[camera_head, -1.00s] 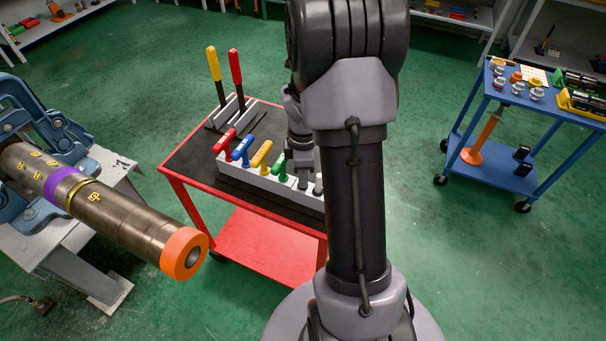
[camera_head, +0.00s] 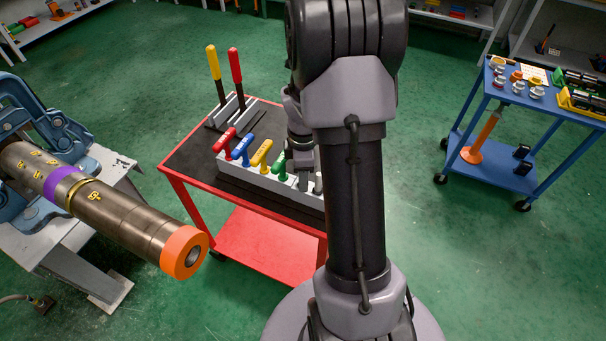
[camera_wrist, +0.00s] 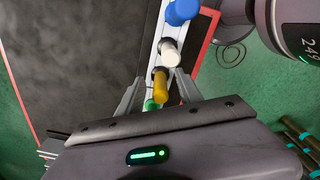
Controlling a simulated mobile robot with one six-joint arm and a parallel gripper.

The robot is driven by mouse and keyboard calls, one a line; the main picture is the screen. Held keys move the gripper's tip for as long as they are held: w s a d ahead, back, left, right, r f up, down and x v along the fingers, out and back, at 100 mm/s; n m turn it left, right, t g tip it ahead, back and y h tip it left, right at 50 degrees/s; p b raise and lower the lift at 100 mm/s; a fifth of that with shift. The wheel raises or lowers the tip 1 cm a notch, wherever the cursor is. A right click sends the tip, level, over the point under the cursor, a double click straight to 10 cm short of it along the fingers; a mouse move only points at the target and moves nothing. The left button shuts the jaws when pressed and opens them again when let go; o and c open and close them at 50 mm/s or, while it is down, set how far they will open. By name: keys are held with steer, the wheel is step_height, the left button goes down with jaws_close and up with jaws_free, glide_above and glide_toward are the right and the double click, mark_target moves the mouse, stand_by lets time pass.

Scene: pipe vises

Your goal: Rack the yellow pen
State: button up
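The yellow pen (camera_wrist: 160,86) stands in the white rack (camera_wrist: 151,62) in the wrist view, in line with a white pen (camera_wrist: 171,54), a blue one (camera_wrist: 183,11) and a green piece (camera_wrist: 151,105). My gripper (camera_wrist: 160,78) is over the rack, with its fingers on either side of the yellow pen. Gaps show between the fingers and the pen, so it looks open. In the head view my gripper (camera_head: 303,165) is low over the rack, right of the green handle (camera_head: 279,169). My arm hides the right part of the rack there.
The rack on the red cart (camera_head: 172,178) also holds red (camera_head: 224,140), blue (camera_head: 241,148) and yellow (camera_head: 261,153) T-handles. Two tall tools (camera_head: 225,80) stand behind. A pipe (camera_head: 125,222) in a vise is at left. A blue cart (camera_head: 560,160) is at right.

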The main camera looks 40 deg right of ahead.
step_height(320, 180, up, 17)
steer(key=p, duration=0.6)
steer(key=shift+r+p, duration=0.2)
steer(key=shift+p, duration=0.2)
steer(key=a+r+m+t+b, duration=0.2)
steer(key=a+r+m, duration=0.15)
steer(key=a, duration=0.45)
steer(key=s+a+r+m+t+y+b, duration=0.1)
steer(key=s+a+m+t+b, duration=0.1)
steer(key=s+a+m, duration=0.3)
steer(key=s+a+r+m+t+y+b, duration=0.1)
steer(key=s+a+m, duration=0.4)
steer(key=a, duration=0.9)
steer(key=shift+s+a+r+m+t+b, duration=0.2)
steer(key=shift+s+r+m+t+b, duration=0.3)
steer(key=shift+s, duration=0.75)
